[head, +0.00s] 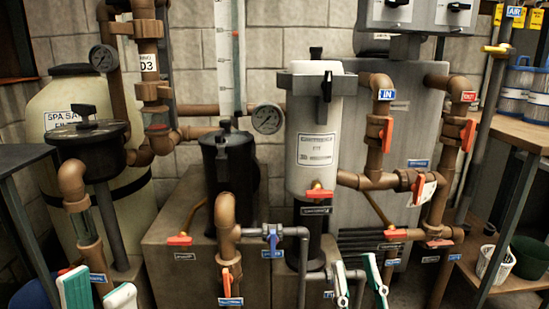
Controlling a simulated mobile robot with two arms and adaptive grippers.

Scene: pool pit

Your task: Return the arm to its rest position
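My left gripper (98,291) is at the bottom left edge, with two white fingers with green pads. The fingers are apart, and nothing shows held between them. A brown pipe with a sight glass stands behind it. My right gripper (358,284) is at the bottom centre-right. Its two green-and-white fingers are apart, with no held thing visible between them; grey pipework shows behind it. Both arms are mostly below the frame, so their links are hidden.
Brown pipes with red-handled valves (388,134) fill the right centre. A blue-handled valve (272,237) is low in the middle. A white filter canister (314,135) and a beige tank (55,120) stand behind. A wooden shelf (518,133) is at right.

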